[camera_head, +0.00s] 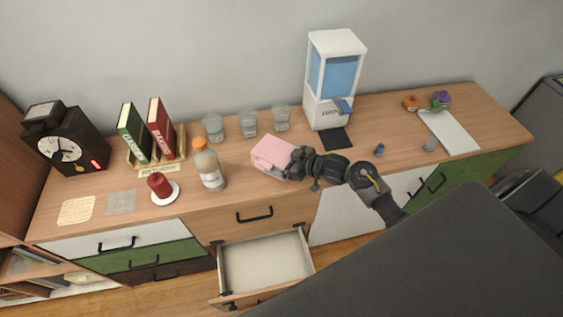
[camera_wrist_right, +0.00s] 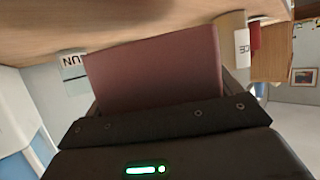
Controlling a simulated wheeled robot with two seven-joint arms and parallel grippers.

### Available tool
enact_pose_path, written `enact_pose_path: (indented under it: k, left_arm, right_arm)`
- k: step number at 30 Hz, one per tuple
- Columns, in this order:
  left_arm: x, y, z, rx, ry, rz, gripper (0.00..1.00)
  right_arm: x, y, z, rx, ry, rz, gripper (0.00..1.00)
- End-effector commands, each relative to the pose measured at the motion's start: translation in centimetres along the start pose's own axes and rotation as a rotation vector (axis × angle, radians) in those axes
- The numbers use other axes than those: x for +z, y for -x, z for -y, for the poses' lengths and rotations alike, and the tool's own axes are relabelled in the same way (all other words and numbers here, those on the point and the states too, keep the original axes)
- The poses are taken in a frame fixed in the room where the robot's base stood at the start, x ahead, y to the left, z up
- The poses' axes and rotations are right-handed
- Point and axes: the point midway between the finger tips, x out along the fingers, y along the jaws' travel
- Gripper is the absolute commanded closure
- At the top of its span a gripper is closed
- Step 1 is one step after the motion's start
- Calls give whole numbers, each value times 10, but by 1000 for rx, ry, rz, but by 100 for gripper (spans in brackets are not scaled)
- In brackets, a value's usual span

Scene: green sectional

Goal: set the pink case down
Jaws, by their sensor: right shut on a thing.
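The pink case (camera_head: 270,156) is at the front middle of the wooden counter in the head view. My right gripper (camera_head: 293,163) is shut on its right end. In the right wrist view the case (camera_wrist_right: 155,75) fills the middle, between the dark fingers (camera_wrist_right: 165,115). I cannot tell whether the case touches the counter or is held just above it. My left gripper is not in view.
An open, empty drawer (camera_head: 262,266) juts out below the case. An orange-capped bottle (camera_head: 208,168) stands left of it, several glasses (camera_head: 248,124) behind, and a white-and-blue dispenser (camera_head: 335,75) behind right.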

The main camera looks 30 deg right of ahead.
Motion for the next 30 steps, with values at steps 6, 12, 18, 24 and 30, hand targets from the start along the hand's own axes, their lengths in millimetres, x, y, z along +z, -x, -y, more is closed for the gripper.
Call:
enact_pose_path:
  k: [6,12,18,24,30]
  left_arm:
    - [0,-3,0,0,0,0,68]
    - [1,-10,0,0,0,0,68]
    - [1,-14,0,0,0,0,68]
    - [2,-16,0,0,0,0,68]
    - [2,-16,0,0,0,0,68]
  right_arm:
    - [-30,31,26,1,7,-6,38]
    - [-40,60,62,-1,4,-4,38]
    - [-47,81,88,1,2,-4,38]
    - [-52,92,102,2,2,-3,38]
    - [-53,96,106,2,1,-3,38]
